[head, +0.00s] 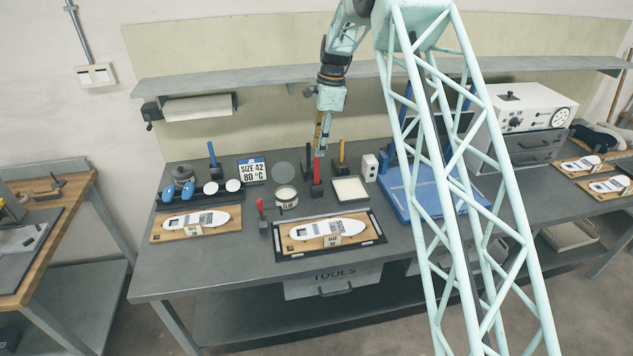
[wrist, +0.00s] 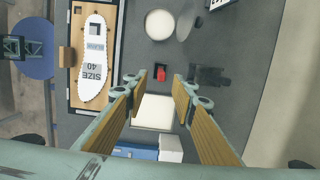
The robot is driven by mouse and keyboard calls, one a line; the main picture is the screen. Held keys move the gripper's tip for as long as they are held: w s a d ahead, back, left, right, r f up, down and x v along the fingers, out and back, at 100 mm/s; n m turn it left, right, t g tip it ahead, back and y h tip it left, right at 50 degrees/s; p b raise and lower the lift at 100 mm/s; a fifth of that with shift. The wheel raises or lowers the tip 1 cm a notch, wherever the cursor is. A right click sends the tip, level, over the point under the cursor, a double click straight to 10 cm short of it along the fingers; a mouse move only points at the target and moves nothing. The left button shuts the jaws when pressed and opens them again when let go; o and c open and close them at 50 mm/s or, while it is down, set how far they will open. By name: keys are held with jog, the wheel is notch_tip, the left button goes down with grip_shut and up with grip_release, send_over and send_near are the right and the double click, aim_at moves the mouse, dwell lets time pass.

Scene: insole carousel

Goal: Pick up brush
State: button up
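A red upright handle (head: 317,176), which looks like the brush, stands on the grey bench between a round white pot (head: 286,195) and a white square tray (head: 350,189). I cannot make out its bristles. My gripper (head: 319,153) points down right above it in the head view. In the wrist view, my gripper (wrist: 160,78) is open, and the end of the red handle (wrist: 161,73) shows in the gap between the fingertips. The fingers do not appear to touch it. Its lower part is hidden under its end there.
A yellow-handled tool (head: 341,152) stands close behind. An insole board (head: 365,240) lies in front; it also shows in the wrist view (wrist: 74,50). A small red-handled tool (head: 260,208), a blue-handled tool (head: 212,154) and a size sign (head: 252,170) stand left. A blue press (head: 395,195) stands right.

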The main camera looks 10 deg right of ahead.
aim_at(317, 158)
jog(key=shift+f, duration=0.1)
jog(key=f, duration=0.2)
jog(key=a+f, duration=0.1)
jog(key=f, duration=0.5)
jog(key=shift+a, duration=0.15)
jog(key=shift+f, duration=0.15)
jog(key=shift+f, duration=0.15)
jog(key=shift+w+a+f+p, duration=0.1)
jog(key=shift+a+f+p, duration=0.05)
jog(key=shift+f, duration=1.1)
jog(key=shift+w+a+f+p, duration=0.1)
jog(key=shift+a+f+p, duration=0.05)
jog(key=shift+f, duration=1.05)
grip_shut()
